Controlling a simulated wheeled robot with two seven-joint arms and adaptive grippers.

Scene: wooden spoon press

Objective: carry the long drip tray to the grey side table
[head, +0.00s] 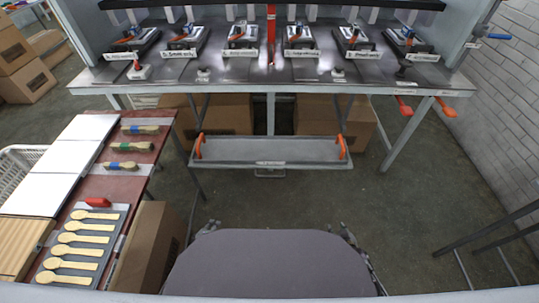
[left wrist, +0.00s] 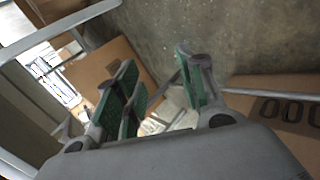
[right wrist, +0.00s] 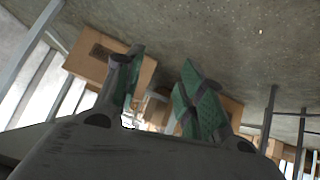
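The long drip tray (head: 271,148) is a shallow grey metal tray with an orange handle at each end, the left one (head: 198,146) and the right one (head: 342,148). It sits level below the front edge of the press bench, and nothing of mine touches it. My left gripper (head: 209,227) and right gripper (head: 345,232) are low in the head view, nearer me than the tray and mostly hidden. The left wrist view shows the left fingers (left wrist: 158,90) apart and empty. The right wrist view shows the right fingers (right wrist: 163,88) apart and empty. I cannot identify the grey side table.
The press bench (head: 270,88) stands behind the tray. A red-brown table (head: 133,175) with wooden spoons (head: 85,226) and white boards is at left. A cardboard box (head: 150,245) stands beside it. Dark metal bars (head: 490,230) are at right. The floor (head: 400,215) between is clear.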

